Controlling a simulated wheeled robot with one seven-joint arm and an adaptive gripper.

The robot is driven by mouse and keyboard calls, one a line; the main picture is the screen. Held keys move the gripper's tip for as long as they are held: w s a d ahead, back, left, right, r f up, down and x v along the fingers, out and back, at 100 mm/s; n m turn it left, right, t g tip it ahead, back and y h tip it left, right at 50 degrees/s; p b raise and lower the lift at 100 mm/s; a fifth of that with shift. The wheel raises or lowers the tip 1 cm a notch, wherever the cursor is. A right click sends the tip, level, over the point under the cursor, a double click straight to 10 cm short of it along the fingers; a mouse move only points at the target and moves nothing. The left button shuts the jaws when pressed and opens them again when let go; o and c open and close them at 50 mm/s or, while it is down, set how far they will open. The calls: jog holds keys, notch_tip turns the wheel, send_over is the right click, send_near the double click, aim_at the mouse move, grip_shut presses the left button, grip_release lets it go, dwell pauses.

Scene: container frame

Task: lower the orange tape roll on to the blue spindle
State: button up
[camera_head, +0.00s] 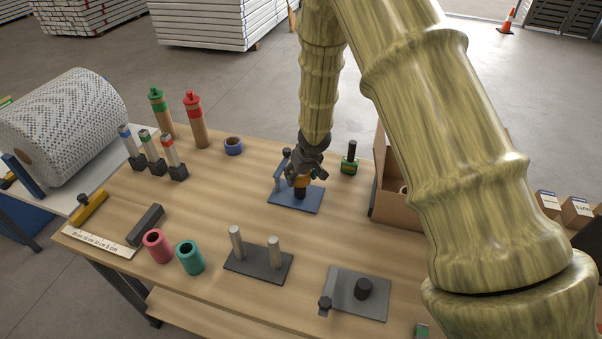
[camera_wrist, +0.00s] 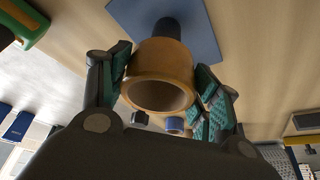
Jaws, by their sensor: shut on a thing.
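The orange tape roll (camera_wrist: 160,75) is held between the two finger pads of my gripper (camera_wrist: 165,85). In the head view the roll (camera_head: 302,181) is partly hidden by the fingers. The blue spindle stand has a flat blue base plate (camera_head: 312,201), a dark upright post (camera_head: 300,192) and a side arm with a black knob at its left. The roll is over the stand, at the top of the post. In the wrist view the dark post (camera_wrist: 167,27) shows beyond the roll, against the blue plate (camera_wrist: 203,38). I cannot tell whether its tip is inside the roll.
A green item with a black top (camera_head: 349,160) and a cardboard box (camera_head: 384,205) stand to the right. A blue ring (camera_head: 233,146) lies behind left. A two-post stand (camera_head: 258,263) and a grey spindle plate (camera_head: 345,291) are in front. Table between them is bare.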

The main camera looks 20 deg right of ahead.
jog(key=shift+f+b, duration=2.05)
jog(key=shift+f, duration=1)
jog(key=o, duration=1.1)
jog(key=shift+v, duration=6)
